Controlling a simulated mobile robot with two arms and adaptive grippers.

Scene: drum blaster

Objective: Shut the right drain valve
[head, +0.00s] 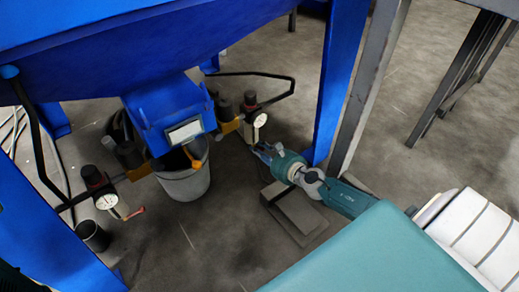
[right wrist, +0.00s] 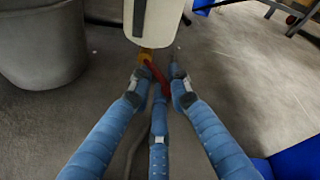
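The right drain valve shows in the right wrist view as a red lever (right wrist: 157,76) on a yellow fitting (right wrist: 145,54) under a white bowl (right wrist: 153,20). The lever slants down to the right. In the head view my right gripper (head: 260,150) is just below the right unit's gauge (head: 260,120), and the lever is hidden or too small to see.
A grey bucket (head: 185,184) stands under the blue hopper outlet, left of my right gripper. A blue leg (head: 337,80) and grey post (head: 366,85) stand right of it. A flat block (head: 295,212) lies below. The left unit has its own red lever (head: 133,213).

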